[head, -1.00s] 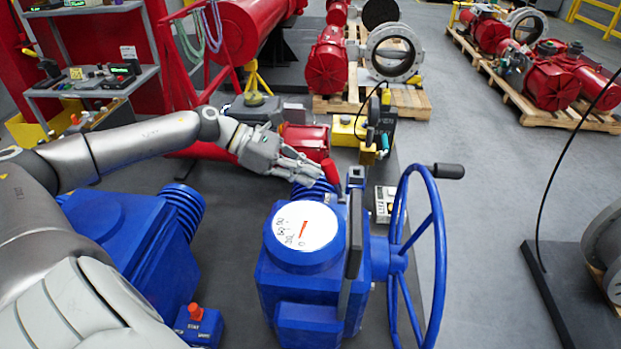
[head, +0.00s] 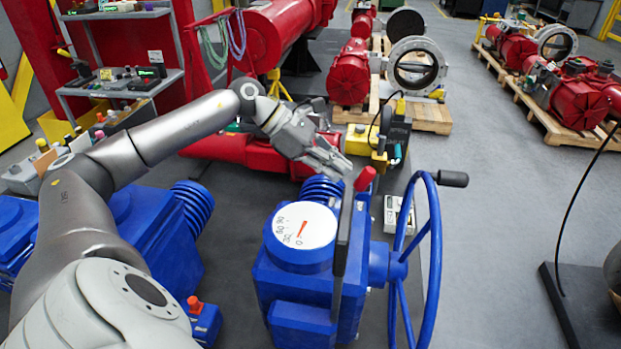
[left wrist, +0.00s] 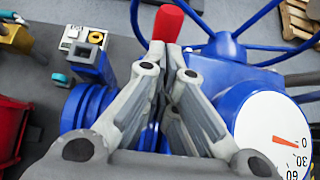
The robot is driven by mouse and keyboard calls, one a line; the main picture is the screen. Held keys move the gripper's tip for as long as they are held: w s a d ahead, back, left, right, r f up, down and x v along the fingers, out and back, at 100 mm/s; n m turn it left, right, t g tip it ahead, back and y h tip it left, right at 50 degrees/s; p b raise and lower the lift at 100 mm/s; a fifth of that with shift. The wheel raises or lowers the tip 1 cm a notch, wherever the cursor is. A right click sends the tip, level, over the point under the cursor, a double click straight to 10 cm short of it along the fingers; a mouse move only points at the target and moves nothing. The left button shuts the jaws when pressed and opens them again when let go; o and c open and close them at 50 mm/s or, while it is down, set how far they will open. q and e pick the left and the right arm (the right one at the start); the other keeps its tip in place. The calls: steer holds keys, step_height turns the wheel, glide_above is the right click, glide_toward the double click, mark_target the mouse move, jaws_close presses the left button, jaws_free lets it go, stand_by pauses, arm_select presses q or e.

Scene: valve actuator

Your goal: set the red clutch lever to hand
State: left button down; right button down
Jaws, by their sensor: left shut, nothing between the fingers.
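In the left wrist view the red lever end (left wrist: 168,22) shows just beyond the closed fingertips (left wrist: 165,50). I cannot tell whether they touch. The lever's lower part and any hand or motor marking are hidden. My right gripper is not in view.
A blue handwheel (head: 432,260) with a black handle stands right of the actuator. A dark upright bar (head: 343,230) rises beside the dial (head: 300,232). Another blue unit (head: 150,235) lies to the left. Red valves on pallets stand behind.

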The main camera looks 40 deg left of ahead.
arm_select(q)
steer(key=shift+d, duration=0.1)
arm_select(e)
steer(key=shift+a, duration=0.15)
arm_select(q)
steer(key=shift+r, duration=0.2)
steer(key=shift+r+p, duration=0.4)
steer(key=shift+r, duration=0.25)
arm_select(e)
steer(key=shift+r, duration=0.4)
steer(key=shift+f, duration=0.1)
